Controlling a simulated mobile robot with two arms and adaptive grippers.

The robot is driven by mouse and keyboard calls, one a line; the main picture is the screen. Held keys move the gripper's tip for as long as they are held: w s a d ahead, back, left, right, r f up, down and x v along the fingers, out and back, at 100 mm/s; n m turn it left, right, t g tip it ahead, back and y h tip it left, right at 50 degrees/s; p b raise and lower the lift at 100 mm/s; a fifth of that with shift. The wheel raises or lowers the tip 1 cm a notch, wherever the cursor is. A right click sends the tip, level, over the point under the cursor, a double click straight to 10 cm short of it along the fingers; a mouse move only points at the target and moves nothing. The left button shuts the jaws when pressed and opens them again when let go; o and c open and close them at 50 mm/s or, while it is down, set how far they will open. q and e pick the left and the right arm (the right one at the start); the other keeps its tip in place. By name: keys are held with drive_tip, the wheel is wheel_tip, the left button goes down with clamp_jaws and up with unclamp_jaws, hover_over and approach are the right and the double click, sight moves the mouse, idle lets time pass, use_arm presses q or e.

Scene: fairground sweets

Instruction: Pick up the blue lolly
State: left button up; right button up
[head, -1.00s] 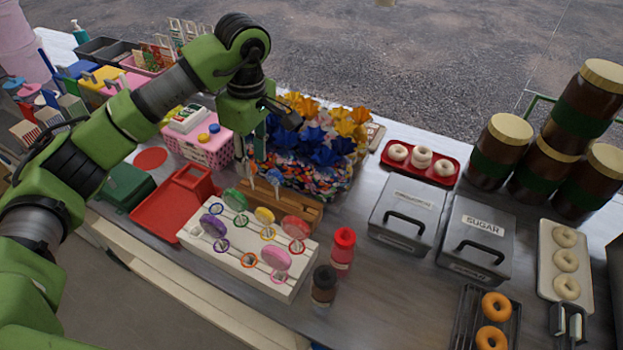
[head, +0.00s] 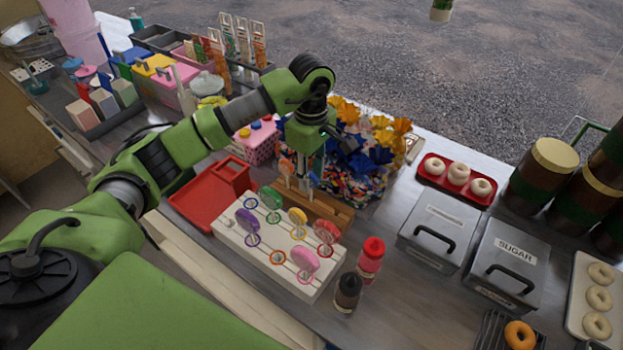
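The blue lolly (head: 313,178) stands at the wooden block (head: 325,208) behind the white lolly rack, mostly hidden by my gripper. An orange lolly (head: 286,167) is just left of it. My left gripper (head: 298,184) points down over the wooden block, its two fingers apart, very close to the blue lolly. I cannot tell whether the lolly is between the fingers. My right gripper is not in view.
The white rack (head: 262,262) in front holds purple, green, yellow, red and pink lollies. A red tray (head: 205,207) lies left. Red (head: 371,257) and dark (head: 347,290) bottles stand to the right.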

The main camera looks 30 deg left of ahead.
sight(311, 188)
use_arm(q)
drive_tip(key=shift+f+p, duration=0.3)
drive_tip(key=shift+f, duration=0.05)
wheel_tip(311, 188, down, 4)
drive_tip(key=shift+w+a+r+p, duration=0.15)
drive_tip(key=shift+r+p, duration=0.05)
drive_tip(key=shift+p, duration=0.75)
drive_tip(key=shift+f, duration=0.5)
clamp_jaws()
